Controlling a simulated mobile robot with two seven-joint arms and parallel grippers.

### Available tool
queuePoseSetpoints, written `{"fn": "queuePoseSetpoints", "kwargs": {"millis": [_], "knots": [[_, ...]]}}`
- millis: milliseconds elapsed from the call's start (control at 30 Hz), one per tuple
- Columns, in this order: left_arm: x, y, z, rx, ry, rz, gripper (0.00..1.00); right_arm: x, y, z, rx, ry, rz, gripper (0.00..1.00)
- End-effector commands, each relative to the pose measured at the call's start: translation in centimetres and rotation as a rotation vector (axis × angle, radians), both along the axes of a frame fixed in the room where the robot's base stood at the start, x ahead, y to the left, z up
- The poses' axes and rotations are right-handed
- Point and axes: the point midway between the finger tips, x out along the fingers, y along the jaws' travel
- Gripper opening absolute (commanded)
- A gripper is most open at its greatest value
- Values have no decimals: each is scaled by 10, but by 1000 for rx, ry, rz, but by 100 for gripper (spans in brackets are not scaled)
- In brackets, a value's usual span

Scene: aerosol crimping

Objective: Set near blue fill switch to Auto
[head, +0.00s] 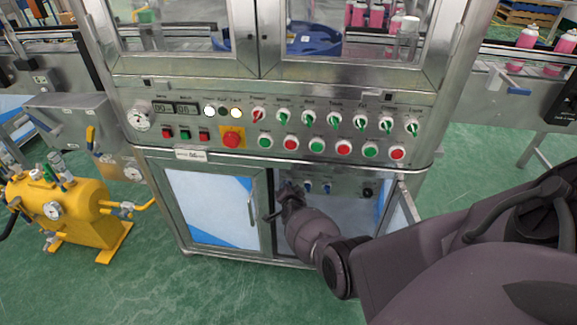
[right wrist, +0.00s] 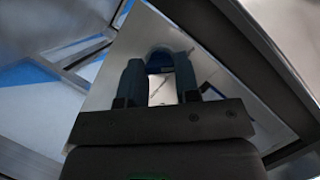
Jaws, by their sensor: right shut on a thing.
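The lower right cabinet of the machine is open, and an inner panel (head: 350,187) shows inside it. Two small blue switches, one (head: 308,186) left of the other (head: 327,187), sit on this panel; their settings are too small to read. My right gripper (head: 288,190) reaches into the cabinet just left of them and hides that part of the panel. In the right wrist view its fingers (right wrist: 160,75) are shut on a dark blue switch knob (right wrist: 158,61), mostly hidden between them. My left gripper is not in view.
The open cabinet door (head: 403,207) stands close to my right arm. Above is a control panel (head: 190,119) with knobs, push buttons and a red emergency stop (head: 232,138). A yellow tank (head: 62,205) stands at the left on green floor.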

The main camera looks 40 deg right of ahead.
Motion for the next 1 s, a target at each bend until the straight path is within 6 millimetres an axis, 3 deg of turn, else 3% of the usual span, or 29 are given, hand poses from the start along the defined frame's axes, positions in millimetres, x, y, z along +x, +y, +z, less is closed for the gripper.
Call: {"fn": "queuePoseSetpoints", "kwargs": {"millis": [33, 167, 200, 467, 633, 1000], "knots": [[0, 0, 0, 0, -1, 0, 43, -1, -1, 0, -2, 1, -1, 34], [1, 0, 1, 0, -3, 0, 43, -1, -1, 0, -1, 0, 0, 54], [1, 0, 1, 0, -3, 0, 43, -1, -1, 0, -1, 0, 0, 55], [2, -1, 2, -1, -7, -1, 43, -1, 0, 1, -1, -1, 0, 55], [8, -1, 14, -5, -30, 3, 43, -8, 7, 9, 1, -6, 0, 55], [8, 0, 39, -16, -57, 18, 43, -56, 38, 30, 0, -12, -1, 55]]}}
